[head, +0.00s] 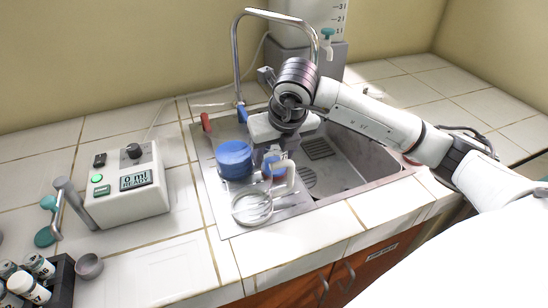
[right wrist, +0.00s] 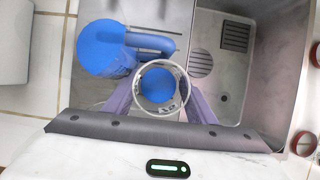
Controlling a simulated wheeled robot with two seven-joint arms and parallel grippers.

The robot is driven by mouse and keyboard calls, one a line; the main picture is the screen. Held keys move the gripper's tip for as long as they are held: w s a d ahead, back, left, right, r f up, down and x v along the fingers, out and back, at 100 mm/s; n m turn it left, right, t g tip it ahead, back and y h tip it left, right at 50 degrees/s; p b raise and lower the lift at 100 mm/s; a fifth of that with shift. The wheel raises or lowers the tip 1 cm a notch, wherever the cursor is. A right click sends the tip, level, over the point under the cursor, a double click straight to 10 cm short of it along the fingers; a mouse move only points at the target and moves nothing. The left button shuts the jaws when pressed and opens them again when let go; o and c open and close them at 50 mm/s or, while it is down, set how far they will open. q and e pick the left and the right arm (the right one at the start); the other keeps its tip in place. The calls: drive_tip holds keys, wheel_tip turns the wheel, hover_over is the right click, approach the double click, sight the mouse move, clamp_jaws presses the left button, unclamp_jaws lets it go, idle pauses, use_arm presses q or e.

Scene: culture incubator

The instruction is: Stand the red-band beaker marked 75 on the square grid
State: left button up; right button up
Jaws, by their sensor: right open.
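A small beaker (head: 273,172) with blue contents and a reddish band stands on the steel surface left of the sink basin. In the right wrist view, the beaker (right wrist: 160,112) shows a white rim, blue inside and a partly readable dark mark. My right gripper (head: 270,155) is over it, open, with a finger (right wrist: 158,100) on each side; I cannot tell whether they touch. The square grid (head: 318,148) lies in the basin, dark and slotted; it also shows in the right wrist view (right wrist: 236,37) and looks empty. My left gripper is not in view.
A blue jug (head: 235,160) stands close left of the beaker, its handle near it. A pale, round handled vessel (head: 252,207) is in front. A round grid (head: 308,179) is in the basin. The tall faucet (head: 236,60) rises behind. A control box (head: 125,185) stands left.

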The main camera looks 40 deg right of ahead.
drive_tip(key=c, duration=0.8)
drive_tip(key=shift+r, duration=0.2)
drive_tip(key=shift+r+p, duration=0.6)
drive_tip(key=shift+r, duration=8.2)
